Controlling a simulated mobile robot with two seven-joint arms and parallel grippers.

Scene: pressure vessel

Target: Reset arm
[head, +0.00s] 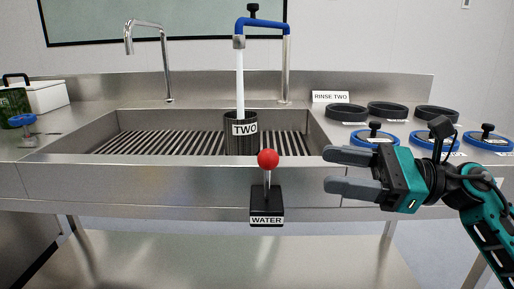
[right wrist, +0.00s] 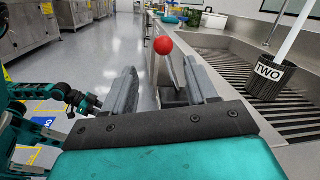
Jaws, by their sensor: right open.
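My right gripper (head: 352,172) is open and empty in the head view, its fingers pointing left in front of the sink's front edge. In the right wrist view its two fingers (right wrist: 160,92) are spread apart. The red-knobbed water lever (head: 268,160) stands on a black box labelled WATER (head: 267,207), to the left of the fingertips and apart from them. In the right wrist view the red knob (right wrist: 163,45) shows beyond the fingers.
Water runs from the blue-topped faucet (head: 264,24) into the black container labelled TWO (head: 241,138) in the sink (head: 135,158). Black rings (head: 388,110) and blue-rimmed lids (head: 375,138) lie on the right counter, behind my gripper. A white box (head: 45,97) stands at far left.

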